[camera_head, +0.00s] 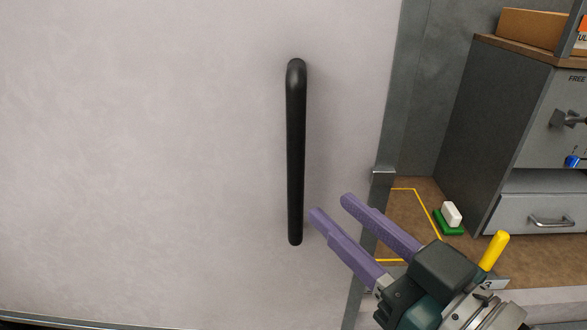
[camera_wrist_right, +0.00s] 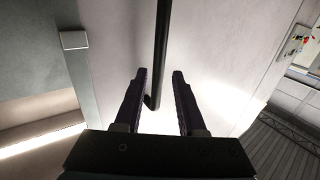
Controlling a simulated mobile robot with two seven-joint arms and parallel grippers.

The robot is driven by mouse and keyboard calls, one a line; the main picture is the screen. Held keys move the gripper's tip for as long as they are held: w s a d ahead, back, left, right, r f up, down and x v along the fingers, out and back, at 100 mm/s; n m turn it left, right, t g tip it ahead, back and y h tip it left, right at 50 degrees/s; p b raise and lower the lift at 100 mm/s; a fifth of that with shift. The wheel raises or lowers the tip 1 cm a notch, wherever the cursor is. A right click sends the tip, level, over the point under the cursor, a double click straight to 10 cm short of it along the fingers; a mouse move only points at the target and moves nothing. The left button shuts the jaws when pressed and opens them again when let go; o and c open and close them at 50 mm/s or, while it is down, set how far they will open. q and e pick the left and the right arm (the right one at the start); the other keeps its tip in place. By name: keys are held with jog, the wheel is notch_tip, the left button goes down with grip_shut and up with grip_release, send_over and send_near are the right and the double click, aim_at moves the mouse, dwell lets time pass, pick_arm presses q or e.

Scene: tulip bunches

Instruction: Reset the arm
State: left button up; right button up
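My right gripper (camera_head: 329,205) reaches in from the lower right of the head view. Its two purple fingers are apart, with nothing visible held between them. A long black vertical handle (camera_head: 296,150) on a pale door panel (camera_head: 150,150) stands just to the left of the fingertips. In the right wrist view the gripper (camera_wrist_right: 159,75) is open, and the black handle (camera_wrist_right: 161,50) appears between or beyond its fingers; its lower end shows near the left finger. I cannot tell any contact. My left gripper is in neither view.
Right of the door's grey frame (camera_head: 393,110) is a brown surface with a yellow outline (camera_head: 430,217). A white block (camera_head: 451,214) rests on a green base there. A grey cabinet (camera_head: 490,120) with drawers carries a cardboard box (camera_head: 535,28). A yellow stick-like part (camera_head: 494,250) shows near my gripper.

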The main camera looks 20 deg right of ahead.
jog(key=shift+s+d, duration=0.1)
jog(key=shift+s, duration=0.15)
